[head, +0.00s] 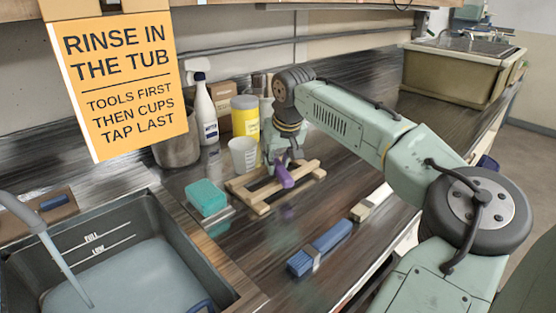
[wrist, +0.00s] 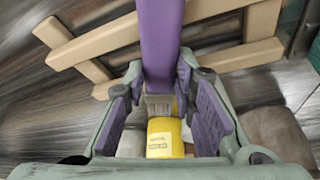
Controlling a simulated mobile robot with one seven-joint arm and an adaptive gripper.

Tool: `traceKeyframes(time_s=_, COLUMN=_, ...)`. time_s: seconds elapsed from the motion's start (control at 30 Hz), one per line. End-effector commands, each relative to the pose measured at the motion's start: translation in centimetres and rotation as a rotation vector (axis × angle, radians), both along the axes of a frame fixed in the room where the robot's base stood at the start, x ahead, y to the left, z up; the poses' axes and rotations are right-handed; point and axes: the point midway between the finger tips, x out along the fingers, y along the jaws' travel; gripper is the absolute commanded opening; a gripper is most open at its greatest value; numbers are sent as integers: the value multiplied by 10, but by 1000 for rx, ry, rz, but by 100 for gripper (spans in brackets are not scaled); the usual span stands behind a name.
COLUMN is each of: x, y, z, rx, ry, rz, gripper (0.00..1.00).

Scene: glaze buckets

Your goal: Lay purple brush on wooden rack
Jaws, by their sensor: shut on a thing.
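The purple brush (head: 285,177) is held in my gripper (head: 283,162), over the slats of the wooden rack (head: 262,207) in the head view. In the wrist view, my gripper (wrist: 159,78) has its fingers on either side of the purple handle of the brush (wrist: 160,35), which extends to the top edge. A grey part of the brush lies between the fingers. The wooden rack (wrist: 100,42) is behind it in that view. I cannot tell whether the brush touches the rack. My gripper hides part of the rack's far side.
A white cup (head: 243,155), a yellow jar (head: 245,116) and a spray bottle (head: 204,110) stand behind the rack. A teal sponge (head: 207,197) lies left of it, beside the tub (head: 150,215). Counter between rack and block is clear.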

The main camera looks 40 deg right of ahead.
Motion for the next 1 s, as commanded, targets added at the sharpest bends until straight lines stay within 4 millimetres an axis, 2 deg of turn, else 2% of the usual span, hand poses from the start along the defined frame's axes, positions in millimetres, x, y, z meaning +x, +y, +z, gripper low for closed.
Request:
traceKeyframes(time_s=0.07, x=0, y=0, z=-2, rx=1, ry=0, rz=0, gripper=0)
traceKeyframes(time_s=0.1, x=0, y=0, z=-2, rx=1, ry=0, rz=0, gripper=26)
traceKeyframes(time_s=0.4, x=0, y=0, z=-2, rx=1, ry=0, rz=0, gripper=46)
traceKeyframes(time_s=0.77, x=-1, y=0, z=1, rx=1, ry=0, rz=-1, gripper=48)
traceKeyframes(time_s=0.87, x=-4, y=1, z=9, rx=2, ry=-3, rz=0, gripper=48)
traceKeyframes(time_s=1.0, x=-13, y=4, z=33, rx=2, ry=-4, rz=-1, gripper=48)
